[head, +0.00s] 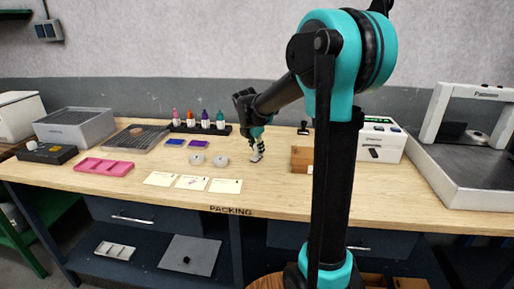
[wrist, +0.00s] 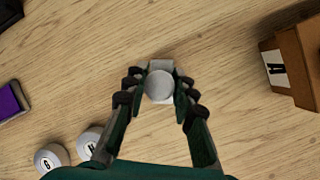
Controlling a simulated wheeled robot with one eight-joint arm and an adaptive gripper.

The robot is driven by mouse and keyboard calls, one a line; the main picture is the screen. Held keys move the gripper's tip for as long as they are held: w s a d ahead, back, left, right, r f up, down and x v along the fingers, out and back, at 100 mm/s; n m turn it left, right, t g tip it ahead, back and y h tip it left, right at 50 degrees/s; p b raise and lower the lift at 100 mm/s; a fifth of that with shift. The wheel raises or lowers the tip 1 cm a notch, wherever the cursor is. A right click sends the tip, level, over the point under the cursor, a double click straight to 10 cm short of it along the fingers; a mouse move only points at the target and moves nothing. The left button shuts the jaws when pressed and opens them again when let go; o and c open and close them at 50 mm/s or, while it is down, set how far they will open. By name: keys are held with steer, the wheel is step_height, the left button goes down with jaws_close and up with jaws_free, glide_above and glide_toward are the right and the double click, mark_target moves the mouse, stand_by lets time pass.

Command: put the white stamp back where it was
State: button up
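The white stamp (wrist: 160,86), with a round pale knob above a rectangular base, stands between my fingers in the wrist view. My gripper (wrist: 160,92) has a finger against each side of the knob and looks shut on it. In the head view my gripper (head: 257,146) is low over the middle of the wooden table, with the pale stamp (head: 257,156) below its fingers. I cannot tell whether the base touches the table.
Two round lettered pieces (head: 208,159), blue (head: 175,142) and purple (head: 198,143) pads and cards (head: 193,183) lie left of my gripper. Bottles stand in a black rack (head: 180,127) behind. A wooden box (head: 302,160) stands to the right. Bare table surrounds the stamp.

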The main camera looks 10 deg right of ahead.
steer(key=o, duration=0.4)
steer(key=shift+c, duration=0.2)
steer(key=v, duration=1.2)
steer(key=shift+r, duration=0.2)
steer(key=shift+a, duration=0.1)
